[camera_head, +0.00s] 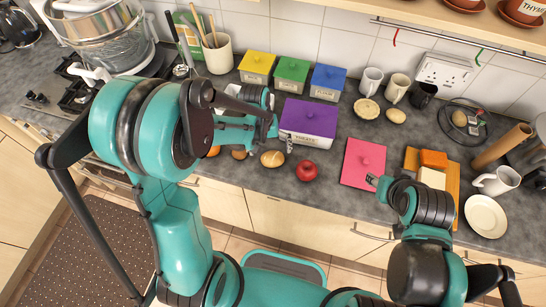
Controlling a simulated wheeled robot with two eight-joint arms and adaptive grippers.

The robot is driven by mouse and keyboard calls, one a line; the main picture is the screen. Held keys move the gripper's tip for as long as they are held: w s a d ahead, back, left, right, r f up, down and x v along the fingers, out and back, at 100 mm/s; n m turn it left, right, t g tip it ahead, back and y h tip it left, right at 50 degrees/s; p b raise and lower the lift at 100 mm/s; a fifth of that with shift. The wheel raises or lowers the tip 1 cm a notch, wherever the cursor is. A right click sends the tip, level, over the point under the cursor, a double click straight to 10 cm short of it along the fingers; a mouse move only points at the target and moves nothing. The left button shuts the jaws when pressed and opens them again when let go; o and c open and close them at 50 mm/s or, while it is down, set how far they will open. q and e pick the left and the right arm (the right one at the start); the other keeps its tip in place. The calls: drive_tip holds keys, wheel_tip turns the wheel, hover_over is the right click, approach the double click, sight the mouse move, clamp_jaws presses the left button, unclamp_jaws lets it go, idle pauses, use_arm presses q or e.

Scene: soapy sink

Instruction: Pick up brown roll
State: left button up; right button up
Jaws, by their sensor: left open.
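Several things could be the brown roll. A brown cylinder (503,145) leans at the far right of the counter. A tan bread roll (272,158) lies near the front edge, and a darker brown one (239,154) lies left of it, partly hidden by my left arm. A small tan roll (396,116) lies at the back, beside a round flat one (367,108). My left gripper (285,138) is open and empty, just above and behind the tan front roll, apart from it as far as I can tell. My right gripper (374,181) is by the pink board; its jaws are too small to read.
A purple-lidded box (308,118) stands right behind my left gripper. A red apple (306,171) lies right of the front roll. The pink board (362,163), a cutting board with cheese-like blocks (433,160), a mug (497,181) and a plate (486,216) occupy the right.

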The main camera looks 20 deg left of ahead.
sight(272, 156)
use_arm(q)
drive_tip(key=f, duration=0.2)
drive_tip(key=f+b, duration=0.1)
drive_tip(key=f, duration=0.1)
drive_tip(key=shift+d, duration=0.3)
drive_tip(key=c, duration=1.2)
